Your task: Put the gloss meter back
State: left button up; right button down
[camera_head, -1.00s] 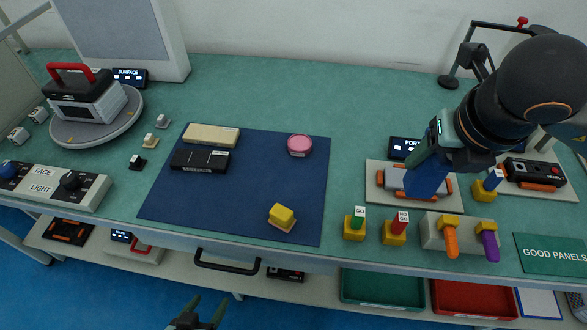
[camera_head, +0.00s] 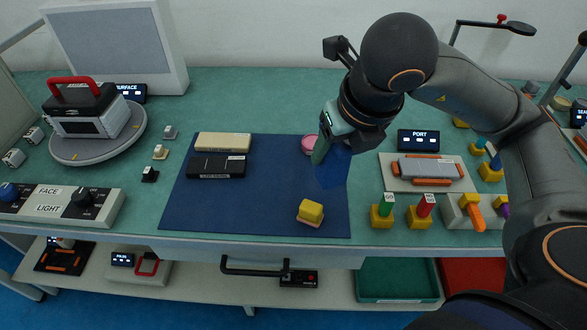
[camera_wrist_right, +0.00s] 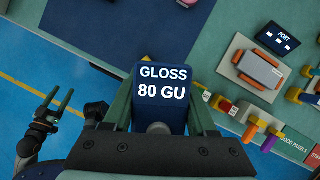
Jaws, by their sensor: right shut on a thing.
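The gloss meter (camera_wrist_right: 161,85) shows its "GLOSS 80 GU" display in the right wrist view. My right gripper (camera_wrist_right: 163,120) is shut on it. In the head view the dark blue meter (camera_head: 335,168) hangs from my right gripper (camera_head: 328,146) over the right edge of the blue mat (camera_head: 258,210). I cannot tell its height above the mat. The gripper partly hides a pink round tin (camera_head: 309,144). My left gripper (camera_wrist_right: 54,102) shows at the left of the right wrist view, open and empty, above the floor.
On the mat lie a cream block (camera_head: 222,142), a black block (camera_head: 216,166) and a yellow block (camera_head: 311,211). Right of it stand the PORT fixture with a grey panel (camera_head: 430,169) and GO (camera_head: 384,213) and NO GO (camera_head: 420,213) gauges. The mat's middle is clear.

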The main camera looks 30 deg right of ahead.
jog(key=w+d+f, duration=0.1)
jog(key=w+f, duration=0.3)
jog(key=w+d+f+b, duration=0.1)
jog(key=w+d+f, duration=0.1)
jog(key=w+f, duration=0.2)
jog(key=w+d+f+b, duration=0.1)
jog(key=w+f, duration=0.3)
jog(key=shift+w+d+f, duration=0.25)
jog(key=shift+d+f, duration=0.05)
jog(key=shift+d, duration=0.1)
jog(key=shift+f, duration=0.15)
jog(key=c, duration=0.7)
grip_release()
jog(key=shift+f+b, duration=0.2)
jog(key=shift+b, duration=0.2)
pick_arm(q)
jog(key=shift+w+d+f, duration=0.1)
jog(key=shift+d+f, duration=0.55)
jog(key=shift+f, duration=0.35)
pick_arm(e)
jog(key=o, duration=0.5)
jog(key=shift+r, duration=0.1)
